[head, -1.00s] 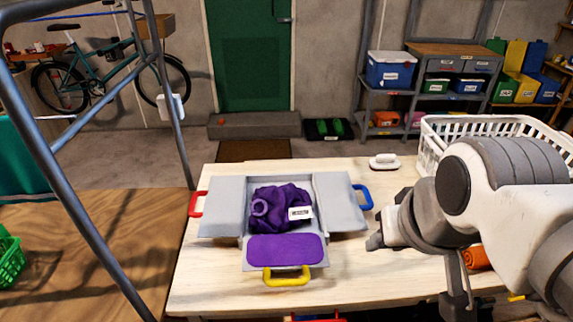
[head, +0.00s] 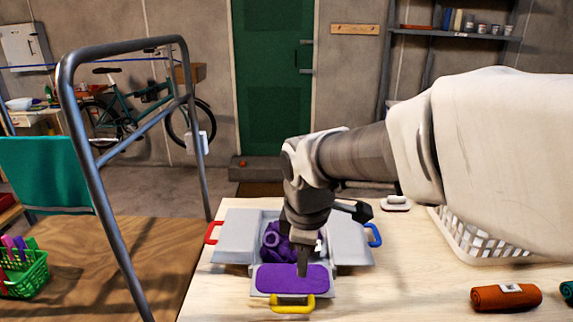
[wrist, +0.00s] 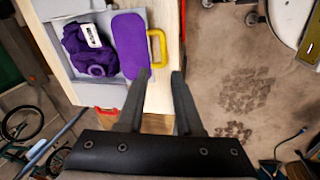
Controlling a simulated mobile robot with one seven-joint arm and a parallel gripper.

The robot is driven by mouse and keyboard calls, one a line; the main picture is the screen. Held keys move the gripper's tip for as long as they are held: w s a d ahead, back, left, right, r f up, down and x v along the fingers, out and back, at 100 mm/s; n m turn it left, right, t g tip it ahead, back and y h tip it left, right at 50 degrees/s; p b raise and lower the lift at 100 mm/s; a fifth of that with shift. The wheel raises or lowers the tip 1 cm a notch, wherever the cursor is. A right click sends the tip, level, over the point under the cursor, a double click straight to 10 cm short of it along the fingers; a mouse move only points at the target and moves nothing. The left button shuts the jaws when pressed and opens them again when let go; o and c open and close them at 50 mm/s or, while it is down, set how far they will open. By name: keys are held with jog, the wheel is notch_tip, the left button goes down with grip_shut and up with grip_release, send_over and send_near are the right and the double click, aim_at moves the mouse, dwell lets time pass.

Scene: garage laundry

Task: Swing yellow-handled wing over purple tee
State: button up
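The grey folding board lies on the pale table in the head view. Its near wing (head: 262,272) lies out flat, with a purple pad on top and a yellow handle (head: 292,310) at its front edge; the handle also shows in the wrist view (wrist: 157,48). The bunched purple tee (head: 272,243), with a white label, lies on the middle panel, partly behind my gripper in the head view. My gripper (head: 303,270) points down over the near wing. In the wrist view its fingers (wrist: 160,78) are apart and empty, just short of the yellow handle.
The left wing has a red handle (head: 212,232), the right wing a blue handle (head: 375,235). A white basket (head: 455,235), an orange roll (head: 505,296) and a white brush-like item (head: 396,203) are on the right. A metal frame (head: 120,170) stands left.

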aim_at(290, 308)
jog(key=w+f+b, duration=0.1)
jog(key=f, duration=0.5)
jog(key=w+a+f+n+b, duration=0.1)
jog(key=f, duration=0.5)
jog(key=w+a+f+n+b, duration=0.1)
jog(key=f, duration=0.6)
jog(key=shift+w+a, duration=0.1)
jog(key=shift+w, duration=0.25)
grip_shut()
dwell(0.6)
